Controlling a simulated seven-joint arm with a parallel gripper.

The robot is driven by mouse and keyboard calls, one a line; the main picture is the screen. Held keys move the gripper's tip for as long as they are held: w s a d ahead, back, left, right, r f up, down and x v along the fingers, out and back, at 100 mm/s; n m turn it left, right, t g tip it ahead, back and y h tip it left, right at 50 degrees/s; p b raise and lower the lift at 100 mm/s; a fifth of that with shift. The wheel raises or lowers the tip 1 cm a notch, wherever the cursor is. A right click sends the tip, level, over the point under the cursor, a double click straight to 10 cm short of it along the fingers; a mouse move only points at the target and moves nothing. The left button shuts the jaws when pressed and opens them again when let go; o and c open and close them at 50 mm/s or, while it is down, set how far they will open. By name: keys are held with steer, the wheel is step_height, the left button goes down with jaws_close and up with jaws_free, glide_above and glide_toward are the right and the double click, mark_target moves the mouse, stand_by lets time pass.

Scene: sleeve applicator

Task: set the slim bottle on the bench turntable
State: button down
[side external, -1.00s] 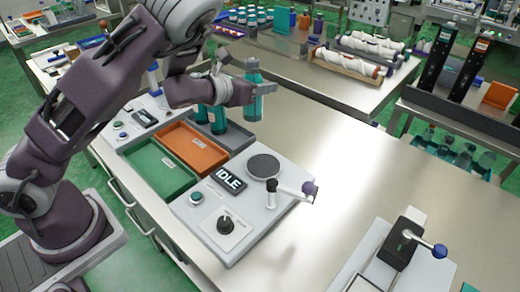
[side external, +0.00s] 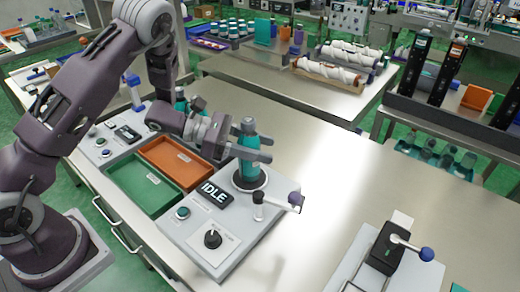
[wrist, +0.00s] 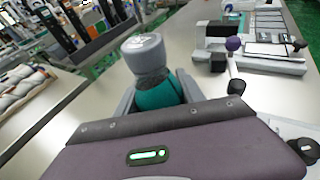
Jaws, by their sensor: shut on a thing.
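The slim bottle (side external: 248,158) is teal with a grey cap and stands upright between the fingers of my gripper (side external: 262,148). My gripper is shut on it. In the side view the bottle is over the round dark turntable (side external: 246,184) on the white applicator base; whether its bottom touches the disc I cannot tell. In the wrist view the bottle's grey cap and teal shoulder (wrist: 158,92) show between the fingers, and the turntable is hidden there.
The applicator has an IDLE display (side external: 216,193), a black knob (side external: 212,239) and a lever with a purple ball (side external: 295,199) close beside the bottle. Green (side external: 140,184) and orange (side external: 176,161) trays lie left. A second device with a blue-ball lever (side external: 427,254) stands at right.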

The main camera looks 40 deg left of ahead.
steer(key=shift+f, duration=0.15)
steer(key=c, duration=0.7)
jaws_free()
steer(key=shift+f, duration=0.1)
